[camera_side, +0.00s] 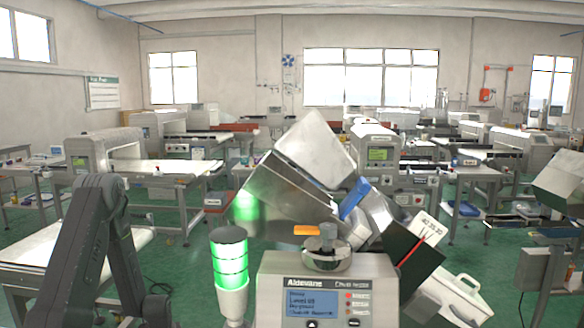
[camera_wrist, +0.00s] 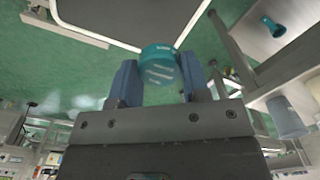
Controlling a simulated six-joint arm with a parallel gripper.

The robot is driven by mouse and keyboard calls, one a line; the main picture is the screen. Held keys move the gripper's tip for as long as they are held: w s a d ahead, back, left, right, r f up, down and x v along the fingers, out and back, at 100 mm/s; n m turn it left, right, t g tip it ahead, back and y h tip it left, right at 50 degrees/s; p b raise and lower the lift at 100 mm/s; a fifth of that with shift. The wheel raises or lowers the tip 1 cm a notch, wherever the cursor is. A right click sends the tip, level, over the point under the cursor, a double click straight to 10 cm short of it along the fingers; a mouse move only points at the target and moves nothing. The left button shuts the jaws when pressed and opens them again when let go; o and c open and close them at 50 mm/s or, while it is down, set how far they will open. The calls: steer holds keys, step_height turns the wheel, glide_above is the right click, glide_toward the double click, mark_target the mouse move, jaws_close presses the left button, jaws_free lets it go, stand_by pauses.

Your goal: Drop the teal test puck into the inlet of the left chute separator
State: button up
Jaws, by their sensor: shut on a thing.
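In the wrist view my gripper (camera_wrist: 158,80) is shut on the teal test puck (camera_wrist: 160,62), a short round piece with pale markings. The puck sits between the two blue-grey fingers, above the green floor. In the side view neither my gripper nor the puck can be made out; only my dark arm shows at the left. A tilted chute separator stands in the middle of the side view, with a bare metal chute (camera_side: 285,202), a white slanted panel (camera_side: 316,150) and a blue part (camera_side: 354,198). I cannot make out its inlet opening clearly.
A control unit (camera_side: 328,290) with a screen stands in front, beside a green-lit signal tower (camera_side: 229,265). Another tilted unit (camera_side: 562,182) is at the right edge. In the wrist view, a teal piece (camera_wrist: 273,28) and a blue-grey cylinder (camera_wrist: 287,118) are at the right.

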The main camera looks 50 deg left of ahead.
steer(key=w+a+r+m+y, duration=0.1)
steer(key=w+a+r, duration=0.3)
steer(key=w+r, duration=0.3)
steer(key=w+a+r+t+y, duration=0.1)
steer(key=w+a+r, duration=0.4)
steer(key=r, duration=0.3)
steer(key=w+a+r+m+y, duration=0.1)
steer(key=w+a+r, duration=0.3)
steer(key=w+r, duration=0.3)
steer(key=w+d+r+t+y, duration=0.1)
steer(key=w+r+y, duration=0.1)
steer(key=r, duration=1.5)
steer(key=w+d+r+y, duration=0.1)
steer(key=w+r+y, duration=0.1)
steer(key=r, duration=1.4)
steer(key=w+d+f+m+t, duration=0.2)
steer(key=w+d, duration=0.3)
steer(key=d, duration=0.6)
steer(key=w+d+f+m+t, duration=0.2)
steer(key=w+d+m+t, duration=0.2)
steer(key=d, duration=0.7)
steer(key=shift+w+m+h, duration=0.3)
steer(key=shift+w, duration=0.4)
